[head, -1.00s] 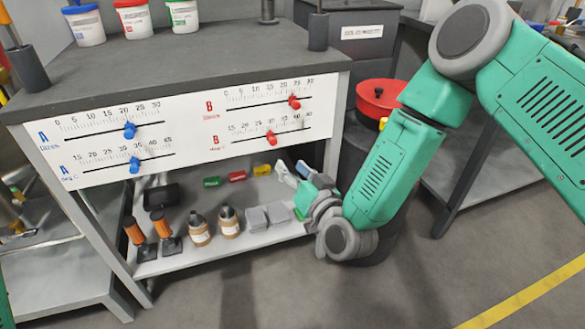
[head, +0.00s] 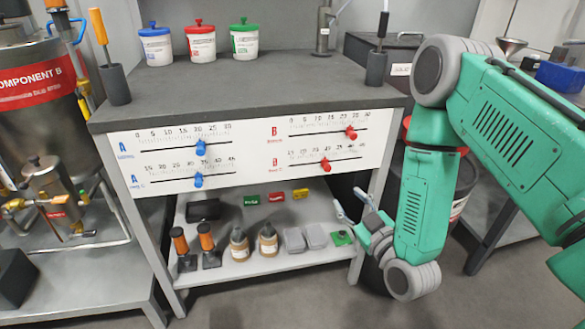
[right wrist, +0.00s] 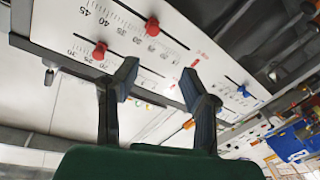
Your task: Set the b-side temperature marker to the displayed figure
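The white scale panel (head: 252,158) fronts the bench, with two sliders marked A and two marked B. The lower B slider's red marker (head: 325,166) stands near the middle of its scale; it also shows at the top of the right wrist view (right wrist: 152,26). The upper B red marker (head: 351,133) stands toward the right end of its scale, and shows in the right wrist view (right wrist: 100,50). My right gripper (head: 356,203) is open and empty, below and right of the B sliders, apart from both markers. My left gripper is out of view. I cannot read a displayed target figure.
Two blue A markers (head: 201,147) sit on the panel's left half. The lower shelf (head: 225,262) holds bottles, orange-handled tools and small blocks. Tubs (head: 200,42) stand on the bench top. A Component B tank (head: 40,90) is at left. Floor in front is clear.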

